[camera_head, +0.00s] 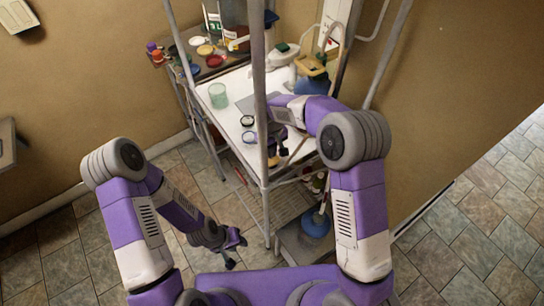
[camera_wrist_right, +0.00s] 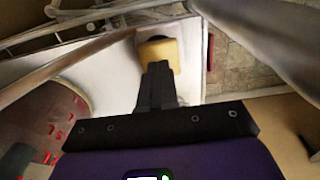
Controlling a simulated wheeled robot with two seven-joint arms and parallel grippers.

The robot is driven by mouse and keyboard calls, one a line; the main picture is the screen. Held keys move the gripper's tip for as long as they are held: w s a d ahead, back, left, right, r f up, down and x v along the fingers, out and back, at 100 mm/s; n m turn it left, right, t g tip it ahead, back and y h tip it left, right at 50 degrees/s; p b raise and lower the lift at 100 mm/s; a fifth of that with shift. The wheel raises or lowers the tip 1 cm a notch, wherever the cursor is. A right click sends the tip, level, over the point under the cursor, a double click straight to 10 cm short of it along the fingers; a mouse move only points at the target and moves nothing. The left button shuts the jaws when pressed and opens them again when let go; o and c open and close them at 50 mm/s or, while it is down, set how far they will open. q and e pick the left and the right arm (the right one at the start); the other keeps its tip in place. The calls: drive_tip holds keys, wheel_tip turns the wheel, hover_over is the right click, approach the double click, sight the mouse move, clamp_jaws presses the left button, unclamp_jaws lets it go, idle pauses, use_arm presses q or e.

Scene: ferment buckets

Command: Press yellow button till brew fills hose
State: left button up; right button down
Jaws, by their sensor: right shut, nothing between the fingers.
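In the right wrist view a yellow block-shaped piece (camera_wrist_right: 161,58), which looks like the yellow button, sits on a white surface. My right gripper (camera_wrist_right: 158,70) is shut and empty, its dark fingertips in line with the lower part of the yellow piece; I cannot tell whether they touch. In the head view my right gripper (camera_head: 282,148) is low by the right front of the white table, partly behind its own arm. I cannot pick out the brew hose for sure. My left gripper (camera_head: 232,246) hangs over the floor, its fingers apart with nothing between them.
The white table (camera_head: 232,98) stands inside a metal frame with upright posts (camera_head: 259,90). A green glass (camera_head: 218,95) is on it. A blue vessel with a yellow top (camera_head: 312,85) stands at the back right. A red marked container (camera_wrist_right: 55,120) is at lower left in the wrist view.

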drive_tip(key=shift+f+b, duration=0.95)
drive_tip(key=shift+f, duration=0.55)
drive_tip(key=shift+r, duration=0.1)
drive_tip(key=shift+r+p, duration=1.05)
drive_tip(key=shift+r, duration=0.45)
drive_tip(key=shift+r+p, duration=1.75)
drive_tip(key=shift+r, duration=0.8)
drive_tip(key=shift+f, duration=0.1)
